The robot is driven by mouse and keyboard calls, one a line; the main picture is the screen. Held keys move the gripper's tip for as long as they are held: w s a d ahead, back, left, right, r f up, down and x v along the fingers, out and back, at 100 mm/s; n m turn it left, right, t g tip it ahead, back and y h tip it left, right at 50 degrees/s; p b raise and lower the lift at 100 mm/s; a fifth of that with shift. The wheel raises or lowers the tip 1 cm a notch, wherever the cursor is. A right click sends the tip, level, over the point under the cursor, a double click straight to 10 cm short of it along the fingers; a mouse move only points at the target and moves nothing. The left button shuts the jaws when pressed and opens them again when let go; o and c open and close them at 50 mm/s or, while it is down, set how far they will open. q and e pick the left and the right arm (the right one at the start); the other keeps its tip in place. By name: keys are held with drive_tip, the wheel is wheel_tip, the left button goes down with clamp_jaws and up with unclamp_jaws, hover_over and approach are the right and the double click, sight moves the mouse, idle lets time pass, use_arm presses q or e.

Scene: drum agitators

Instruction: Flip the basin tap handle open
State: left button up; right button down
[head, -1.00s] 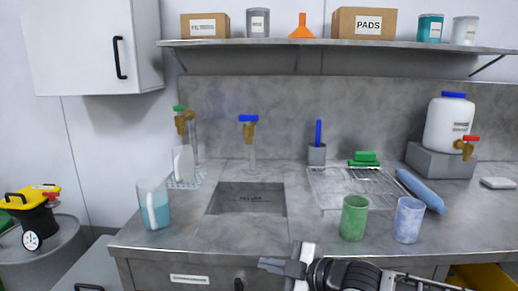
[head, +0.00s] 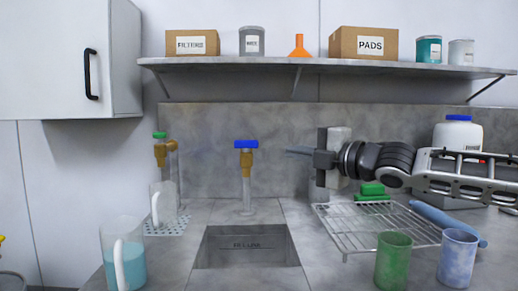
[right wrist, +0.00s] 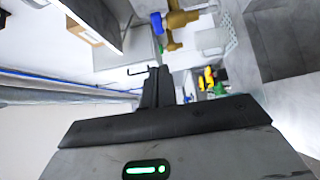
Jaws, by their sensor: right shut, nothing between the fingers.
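The basin tap stands behind the sink basin (head: 243,262), with a brass body and a blue handle (head: 246,144) lying crosswise on top. In the right wrist view a blue handle (right wrist: 156,22) on a brass body shows just beyond the fingers. My right gripper (head: 290,152) is shut and empty. It points left at about the height of the blue handle, to the right of the tap with a visible gap. My left gripper is not in view.
A green-handled tap (head: 159,135) stands left, above a white jug (head: 162,203). A jug of blue liquid (head: 123,268) is at front left. A wire rack (head: 350,222), green cup (head: 393,262) and pale blue cup (head: 457,258) are right. A shelf (head: 320,66) runs overhead.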

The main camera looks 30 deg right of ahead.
sight(248, 145)
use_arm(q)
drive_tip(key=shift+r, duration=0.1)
use_arm(e)
drive_tip(key=shift+w, duration=0.1)
